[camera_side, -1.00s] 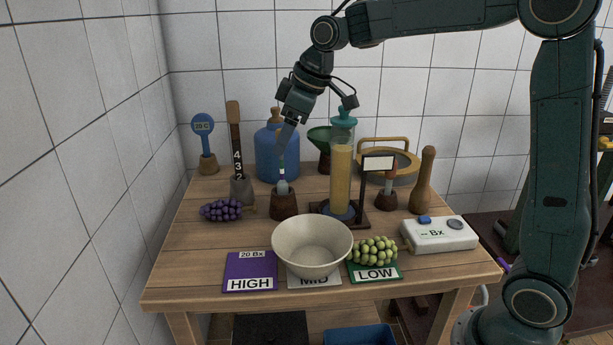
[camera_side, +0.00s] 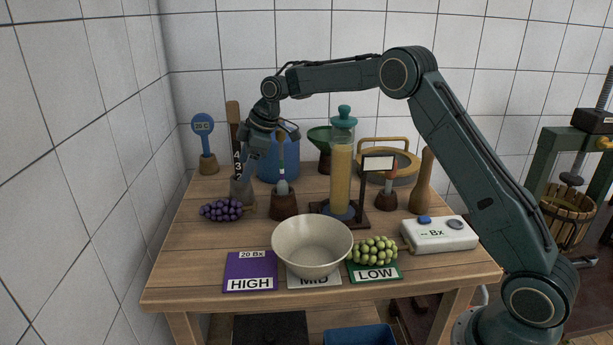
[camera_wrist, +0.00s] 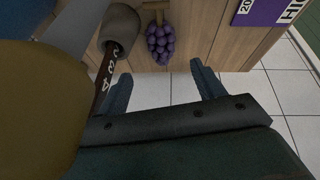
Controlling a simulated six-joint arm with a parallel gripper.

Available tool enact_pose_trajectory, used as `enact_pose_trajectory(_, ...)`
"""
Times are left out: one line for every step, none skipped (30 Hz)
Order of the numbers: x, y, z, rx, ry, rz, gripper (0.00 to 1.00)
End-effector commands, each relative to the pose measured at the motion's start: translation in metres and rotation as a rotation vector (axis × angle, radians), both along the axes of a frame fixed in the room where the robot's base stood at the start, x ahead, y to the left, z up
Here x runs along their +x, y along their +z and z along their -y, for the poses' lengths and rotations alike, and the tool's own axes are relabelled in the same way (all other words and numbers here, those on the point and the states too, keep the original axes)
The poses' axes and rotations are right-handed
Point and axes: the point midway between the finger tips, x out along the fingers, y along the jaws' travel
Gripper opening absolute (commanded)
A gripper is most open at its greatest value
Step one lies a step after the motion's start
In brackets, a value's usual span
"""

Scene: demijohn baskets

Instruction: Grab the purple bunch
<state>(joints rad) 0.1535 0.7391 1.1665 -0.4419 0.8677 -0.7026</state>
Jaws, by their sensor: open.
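The purple bunch (camera_side: 221,210) of grapes lies on the left part of the wooden table, its brown stem toward the right. In the wrist view the purple bunch (camera_wrist: 161,44) hangs into the space ahead of the fingers, near the table edge. My gripper (camera_side: 243,178) is above and slightly right of the bunch in the side view, apart from it. In the wrist view my gripper (camera_wrist: 165,72) has its two fingers spread wide with nothing between them.
A blue demijohn (camera_side: 277,160), a small brown pot (camera_side: 284,205) and a white bowl (camera_side: 312,247) are nearby. Green grapes (camera_side: 374,251) lie on the LOW card. The purple HIGH card (camera_side: 250,272) is in front.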

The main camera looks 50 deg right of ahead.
Motion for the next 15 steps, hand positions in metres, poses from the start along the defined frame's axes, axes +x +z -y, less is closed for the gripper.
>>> enact_pose_trajectory(0.000, 0.000, 0.000, 0.000, 0.000, 0.000, 0.68)
enact_pose_trajectory(0.000, 0.000, 0.000, 0.000, 0.000, 0.000, 0.68)
enact_pose_trajectory(0.000, -0.001, 0.000, 0.000, 0.000, 0.000, 0.68)
enact_pose_trajectory(0.000, -0.001, 0.000, 0.000, 0.000, 0.000, 0.68)
enact_pose_trajectory(0.001, -0.002, -0.001, 0.001, -0.001, -0.001, 0.68)
enact_pose_trajectory(0.001, -0.004, -0.001, 0.000, -0.001, -0.002, 0.68)
enact_pose_trajectory(0.002, -0.006, -0.001, 0.001, 0.000, -0.002, 0.68)
enact_pose_trajectory(0.002, -0.008, -0.002, 0.001, 0.000, -0.002, 0.68)
enact_pose_trajectory(0.004, -0.011, -0.003, 0.001, -0.001, -0.003, 0.68)
enact_pose_trajectory(0.005, -0.014, -0.004, 0.001, -0.001, -0.003, 0.68)
enact_pose_trajectory(0.006, -0.017, -0.005, 0.001, -0.001, -0.003, 0.68)
enact_pose_trajectory(0.007, -0.022, -0.006, 0.001, -0.001, -0.003, 0.68)
enact_pose_trajectory(0.009, -0.026, -0.007, 0.001, -0.001, -0.004, 0.68)
enact_pose_trajectory(0.010, -0.030, -0.008, 0.001, -0.001, -0.005, 0.68)
enact_pose_trajectory(0.012, -0.035, -0.009, 0.001, -0.001, -0.004, 0.68)
